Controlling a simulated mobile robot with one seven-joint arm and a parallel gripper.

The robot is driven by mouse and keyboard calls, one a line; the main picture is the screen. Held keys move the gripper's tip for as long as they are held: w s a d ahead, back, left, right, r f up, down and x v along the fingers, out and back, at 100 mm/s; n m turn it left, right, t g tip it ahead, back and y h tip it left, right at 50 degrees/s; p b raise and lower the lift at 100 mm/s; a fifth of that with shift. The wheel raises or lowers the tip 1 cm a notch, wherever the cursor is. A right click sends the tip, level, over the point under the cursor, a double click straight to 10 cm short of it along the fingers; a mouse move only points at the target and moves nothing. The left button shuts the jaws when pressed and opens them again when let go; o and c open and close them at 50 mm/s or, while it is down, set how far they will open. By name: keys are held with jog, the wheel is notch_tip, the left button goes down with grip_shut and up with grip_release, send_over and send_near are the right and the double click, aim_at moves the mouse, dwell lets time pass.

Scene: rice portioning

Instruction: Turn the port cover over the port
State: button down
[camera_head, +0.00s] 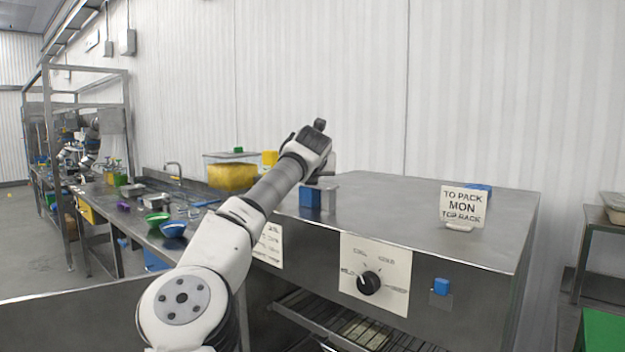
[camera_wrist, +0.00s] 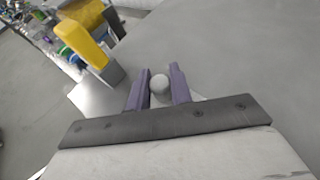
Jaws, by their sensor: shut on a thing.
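In the wrist view my gripper (camera_wrist: 159,80) has its two purple fingers on either side of a small grey round knob (camera_wrist: 159,85), shut on it. A light metal plate (camera_wrist: 88,97) shows to the left of the fingers; the knob may belong to the port cover, but I cannot tell for sure. No port opening is visible. In the head view my arm reaches over the left end of the steel machine top (camera_head: 400,205). The fingers and the knob are hidden there behind my wrist.
A blue and grey block (camera_head: 318,197) stands at the machine's left front edge. A yellow piece (camera_wrist: 83,43) stands close to the left of my fingers. A sign (camera_head: 463,205) stands on the right of the top. A black dial (camera_head: 369,283) is on the front. The middle top is clear.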

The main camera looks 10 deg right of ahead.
jog(key=shift+s+a+n+y+b, duration=0.15)
jog(key=shift+a+n+y+b, duration=0.05)
jog(key=shift+n+y+b, duration=0.2)
jog(key=c, duration=1.3)
grip_release()
jog(key=shift+o, duration=0.2)
jog(key=shift+s+r+b, duration=0.1)
jog(key=shift+s+b, duration=0.4)
jog(key=shift+s, duration=0.05)
jog(key=d+b+v, duration=0.1)
jog(key=b+v, duration=0.3)
jog(key=v, duration=0.8)
jog(key=shift+s+a+r, duration=0.2)
jog(key=shift+s+a, duration=0.15)
jog(key=shift+a, duration=0.1)
